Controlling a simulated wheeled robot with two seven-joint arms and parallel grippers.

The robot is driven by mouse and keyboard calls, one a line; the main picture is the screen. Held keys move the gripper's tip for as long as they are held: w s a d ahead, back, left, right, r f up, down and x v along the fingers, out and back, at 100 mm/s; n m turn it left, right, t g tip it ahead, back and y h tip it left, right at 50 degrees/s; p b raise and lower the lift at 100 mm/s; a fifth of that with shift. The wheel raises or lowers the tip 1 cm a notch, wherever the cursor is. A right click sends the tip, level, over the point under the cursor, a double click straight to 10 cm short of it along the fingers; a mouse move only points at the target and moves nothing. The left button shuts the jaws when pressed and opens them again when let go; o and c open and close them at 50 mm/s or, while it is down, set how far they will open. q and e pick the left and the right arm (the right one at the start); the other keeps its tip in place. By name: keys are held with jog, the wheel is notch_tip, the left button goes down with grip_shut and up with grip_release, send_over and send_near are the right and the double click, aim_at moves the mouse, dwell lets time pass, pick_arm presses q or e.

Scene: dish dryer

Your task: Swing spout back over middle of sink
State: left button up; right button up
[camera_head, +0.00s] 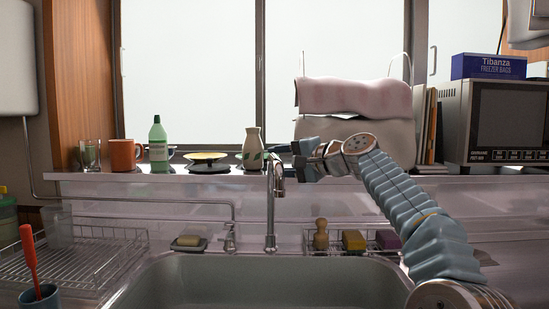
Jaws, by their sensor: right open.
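The chrome faucet stands behind the sink, with its tall spout (271,205) rising at the middle of the sink's back edge. The top of the spout appears to point toward me, slightly to the right. The grey sink (258,266) fills the bottom middle of the view. My right arm comes in from the lower right. My right gripper (288,160) is open at the top of the spout, its fingers partly overlapping it in the view. I cannot tell whether they touch it. My left gripper is out of view.
A dish rack (88,258) stands left of the sink, with a cup (40,297) holding a red-handled brush in front. A sill behind carries a green bottle (158,146), an orange mug (125,155) and a vase (252,150). A microwave (494,120) stands at the right.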

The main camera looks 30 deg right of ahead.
jog(key=shift+x, duration=1)
jog(key=shift+c, duration=0.3)
grip_shut()
